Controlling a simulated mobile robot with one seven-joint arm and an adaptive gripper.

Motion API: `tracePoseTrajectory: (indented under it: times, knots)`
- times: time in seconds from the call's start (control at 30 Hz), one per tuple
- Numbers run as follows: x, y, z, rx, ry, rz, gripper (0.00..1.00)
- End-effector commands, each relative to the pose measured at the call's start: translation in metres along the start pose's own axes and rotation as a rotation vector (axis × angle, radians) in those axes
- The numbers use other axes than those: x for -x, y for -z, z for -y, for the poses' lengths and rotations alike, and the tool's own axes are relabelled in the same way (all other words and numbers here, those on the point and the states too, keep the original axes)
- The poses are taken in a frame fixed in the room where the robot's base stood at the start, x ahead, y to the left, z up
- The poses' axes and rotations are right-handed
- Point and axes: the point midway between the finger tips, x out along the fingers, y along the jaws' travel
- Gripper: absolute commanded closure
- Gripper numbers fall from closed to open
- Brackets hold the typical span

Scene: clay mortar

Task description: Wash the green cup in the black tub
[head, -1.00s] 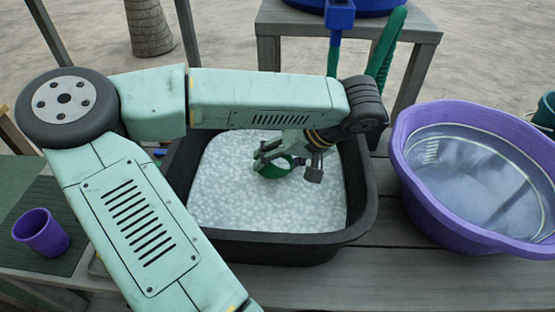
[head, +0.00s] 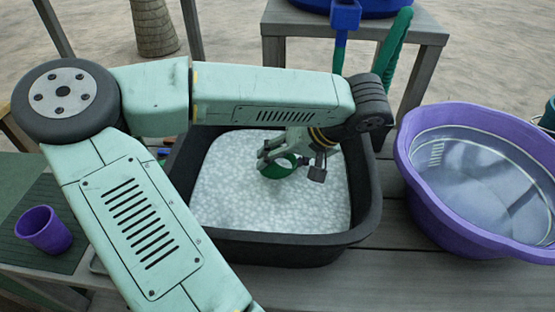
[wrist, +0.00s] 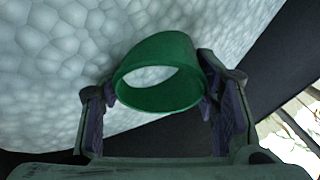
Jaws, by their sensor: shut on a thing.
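The green cup (head: 277,170) is in my gripper (head: 291,166), over or in the white suds of the black tub (head: 300,246). In the wrist view the green cup (wrist: 160,84) sits between the two fingers of my gripper (wrist: 157,107), with its opening showing pale foam inside. The cup is tilted. The foam lies close around its lower side in the head view, and I cannot tell how deep it dips. The black tub's dark wall also shows at the right of the wrist view (wrist: 262,85).
A purple tub (head: 428,205) of clear water stands to the right. A purple cup (head: 44,230) stands on a dark green mat (head: 68,259) at the left. A blue basin (head: 385,5) and a green and blue item (head: 341,35) are on a wooden stand behind.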

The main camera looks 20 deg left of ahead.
Motion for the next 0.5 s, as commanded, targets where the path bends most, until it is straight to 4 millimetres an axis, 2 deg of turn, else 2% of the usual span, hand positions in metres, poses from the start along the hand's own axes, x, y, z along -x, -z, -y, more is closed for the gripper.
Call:
tracePoseTrajectory:
  times: [0.1, 0.23, 0.5]
  knots:
    - [0.005, -0.001, -0.009, -0.002, 0.0, -0.002, 0.72]
    - [0.008, -0.001, -0.012, 0.001, 0.001, 0.0, 0.72]
    - [-0.001, 0.0, 0.002, 0.003, 0.003, 0.0, 0.72]
